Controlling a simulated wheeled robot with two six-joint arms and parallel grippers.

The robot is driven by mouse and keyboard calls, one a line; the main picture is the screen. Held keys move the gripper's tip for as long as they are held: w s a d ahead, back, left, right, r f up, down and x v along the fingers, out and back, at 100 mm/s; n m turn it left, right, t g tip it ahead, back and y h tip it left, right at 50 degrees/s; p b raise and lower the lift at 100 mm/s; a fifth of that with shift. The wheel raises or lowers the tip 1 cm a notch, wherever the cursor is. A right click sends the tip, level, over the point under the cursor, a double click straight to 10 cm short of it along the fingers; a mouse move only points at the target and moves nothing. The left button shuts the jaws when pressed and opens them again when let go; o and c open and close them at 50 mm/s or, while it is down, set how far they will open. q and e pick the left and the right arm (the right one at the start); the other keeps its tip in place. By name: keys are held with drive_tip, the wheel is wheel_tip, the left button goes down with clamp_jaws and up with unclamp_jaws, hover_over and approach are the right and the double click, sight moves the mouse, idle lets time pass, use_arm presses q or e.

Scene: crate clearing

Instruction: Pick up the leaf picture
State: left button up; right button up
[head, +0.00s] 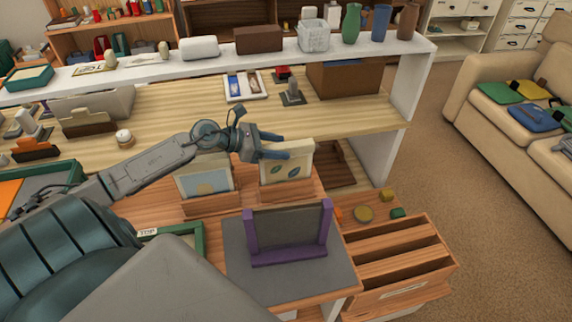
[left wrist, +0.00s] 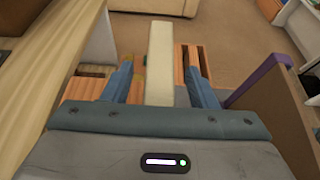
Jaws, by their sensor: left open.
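The leaf picture (head: 297,172), a cream panel with green and tan leaf shapes, stands upright in a wooden holder (head: 287,192) on the lower wooden top. My left gripper (head: 284,146) is open at its upper edge in the head view. In the left wrist view the cream edge of the panel (left wrist: 160,50) runs between the two spread blue fingers of the gripper (left wrist: 157,84), with a gap on each side. The fingers partly hide the panel's top in the head view. My right gripper is not in view.
A second picture with a blue shape (head: 207,183) stands in a holder just left. A purple stand (head: 290,256) sits on a grey mat (head: 240,275) in front. A slotted wooden crate (head: 440,270) and small blocks (head: 363,214) are at right. A white shelf (head: 385,48) runs behind.

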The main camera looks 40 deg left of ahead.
use_arm(q)
drive_tip(key=shift+w+d+f, duration=0.1)
drive_tip(key=shift+w+d, duration=0.05)
clamp_jaws()
idle(0.4)
